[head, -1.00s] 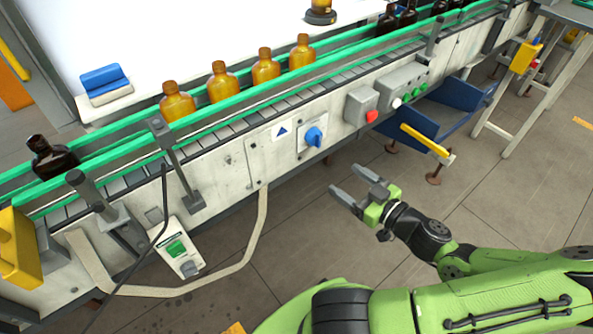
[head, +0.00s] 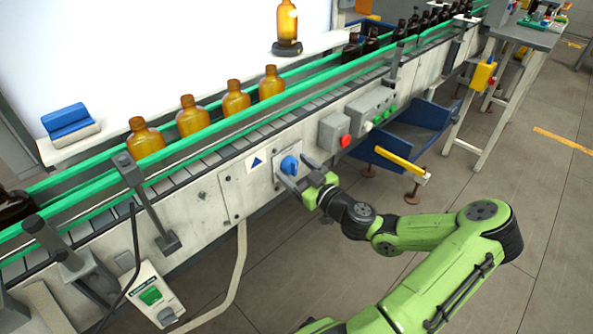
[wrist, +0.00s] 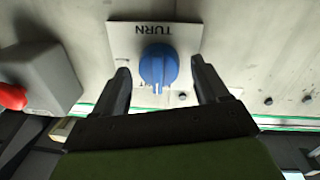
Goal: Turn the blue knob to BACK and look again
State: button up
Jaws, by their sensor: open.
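The blue knob (head: 289,165) sits on a pale plate (head: 279,181) on the side of the conveyor. In the wrist view the knob (wrist: 158,66) shows a white mark at its lower edge, and the plate (wrist: 124,42) reads TURN, upside down. My gripper (head: 297,172) is at the knob in the head view. In the wrist view my gripper (wrist: 160,80) is open, with one finger on each side of the knob and a gap visible on both sides. I see no readable BACK label.
A grey box with a red button (head: 345,141) is just right of the knob, also near the left edge of the wrist view (wrist: 12,96). Amber bottles (head: 192,117) stand on the green-railed conveyor (head: 210,143). A blue bin (head: 420,125) with a yellow handle juts out at right.

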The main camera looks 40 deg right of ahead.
jog(key=c, duration=1.1)
jog(key=shift+o, duration=0.2)
jog(key=shift+m, duration=0.3)
jog(key=m, duration=0.4)
jog(key=shift+d+r+p, duration=0.1)
jog(key=shift+p, duration=0.3)
jog(key=m+p, duration=0.1)
jog(key=m, duration=0.3)
jog(key=shift+d+m+g+p, duration=0.1)
jog(key=shift+m+g+p, duration=0.2)
jog(key=shift+m+g, duration=0.1)
jog(key=shift+d+m+y+p, duration=0.1)
jog(key=shift+m+y+p, duration=0.2)
jog(key=shift+m+p, duration=1.2)
jog(key=shift+d+m+y+p, duration=0.1)
jog(key=shift+m+y+p, duration=0.35)
jog(key=shift+m, duration=1.85)
